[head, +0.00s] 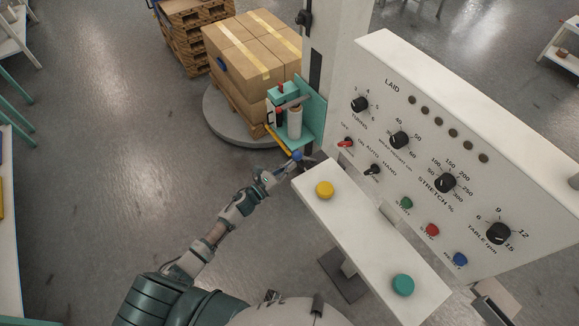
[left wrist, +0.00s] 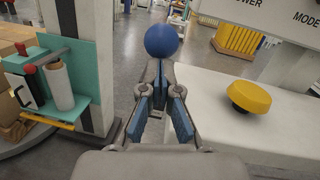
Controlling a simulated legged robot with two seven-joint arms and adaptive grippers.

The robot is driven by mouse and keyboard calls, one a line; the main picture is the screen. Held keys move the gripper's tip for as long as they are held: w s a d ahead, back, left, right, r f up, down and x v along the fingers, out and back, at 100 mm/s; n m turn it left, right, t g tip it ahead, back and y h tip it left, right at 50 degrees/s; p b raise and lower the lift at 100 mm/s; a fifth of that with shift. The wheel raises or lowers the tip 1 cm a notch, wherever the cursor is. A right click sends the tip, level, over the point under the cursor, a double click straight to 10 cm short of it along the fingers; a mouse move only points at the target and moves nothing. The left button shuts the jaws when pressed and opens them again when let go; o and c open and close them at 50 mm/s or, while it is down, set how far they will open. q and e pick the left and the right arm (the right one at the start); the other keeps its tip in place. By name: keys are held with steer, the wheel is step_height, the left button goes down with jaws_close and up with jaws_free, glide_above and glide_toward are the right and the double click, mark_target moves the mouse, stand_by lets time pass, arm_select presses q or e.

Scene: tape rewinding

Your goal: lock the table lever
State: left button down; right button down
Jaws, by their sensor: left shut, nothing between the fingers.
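The lever's blue ball knob (head: 297,155) is at the left end of the white button ledge. In the left wrist view the blue ball (left wrist: 161,40) is just beyond the fingertips, above centre. My left gripper (head: 283,168) reaches up from below beside the ledge. Its blue-padded fingers (left wrist: 158,78) come together at the tips with nothing held between them. Whether the tips touch the ball or its shaft is unclear. The lever's shaft is mostly hidden behind the gripper. My right gripper is not in view.
The white ledge (head: 365,235) holds a yellow button (head: 325,188) and a teal button (head: 403,284). The control panel (head: 460,130) stands to the right. A teal film carriage (head: 312,121) and stacked boxes (head: 250,50) on a round turntable (head: 222,128) are beyond.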

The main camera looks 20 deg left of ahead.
mark_target(294, 158)
arm_select(q)
steer(key=r+p, duration=0.1)
steer(key=w+r+p, duration=0.1)
steer(key=d+r, duration=0.1)
steer(key=shift+w+g+p, duration=0.3)
steer(key=shift+p, duration=0.1)
steer(key=w+d+r, duration=0.4)
steer(key=w+d, duration=0.1)
steer(key=w, duration=0.1)
steer(key=shift+w+r, duration=0.1)
steer(key=shift+r, duration=0.1)
